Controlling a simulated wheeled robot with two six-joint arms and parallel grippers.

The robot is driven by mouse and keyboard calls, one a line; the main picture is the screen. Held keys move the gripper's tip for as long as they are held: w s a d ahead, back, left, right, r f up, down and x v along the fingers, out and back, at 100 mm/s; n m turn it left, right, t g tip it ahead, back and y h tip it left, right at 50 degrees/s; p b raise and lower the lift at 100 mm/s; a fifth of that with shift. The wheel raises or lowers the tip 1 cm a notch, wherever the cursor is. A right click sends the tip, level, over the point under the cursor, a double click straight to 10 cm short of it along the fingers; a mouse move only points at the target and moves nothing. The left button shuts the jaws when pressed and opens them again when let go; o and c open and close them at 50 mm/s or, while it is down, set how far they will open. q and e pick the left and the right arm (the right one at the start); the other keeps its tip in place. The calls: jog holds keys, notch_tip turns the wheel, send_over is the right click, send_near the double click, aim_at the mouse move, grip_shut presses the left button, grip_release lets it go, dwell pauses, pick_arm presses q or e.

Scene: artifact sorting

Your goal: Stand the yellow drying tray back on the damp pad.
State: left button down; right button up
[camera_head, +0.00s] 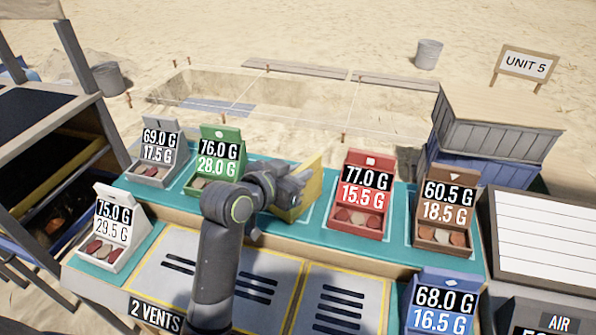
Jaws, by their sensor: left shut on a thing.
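The yellow drying tray (312,187) is between the green and red trays, mostly hidden behind my left gripper (290,188). It is turned so its label side does not show. My left gripper is shut on it. The teal pad (268,226) with pale outlined places lies under and around it; I cannot tell whether the tray touches it. No pad is labelled damp in view. My right gripper is not in view.
A green tray (218,155) and a grey tray (152,150) stand left. A red tray (362,190) and a brown tray (445,205) stand right. A white tray (113,225) and blue tray (440,300) stand nearer. Slotted vent panels (345,300) lie in front.

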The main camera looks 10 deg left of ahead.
pick_arm(q)
jog(key=c, duration=1.3)
grip_release()
jog(key=shift+f, duration=0.1)
jog(key=shift+s, duration=0.1)
jog(key=p+v, duration=0.9)
jog(key=v, duration=0.8)
jog(key=shift+s+a, duration=0.1)
jog(key=shift+a, duration=0.1)
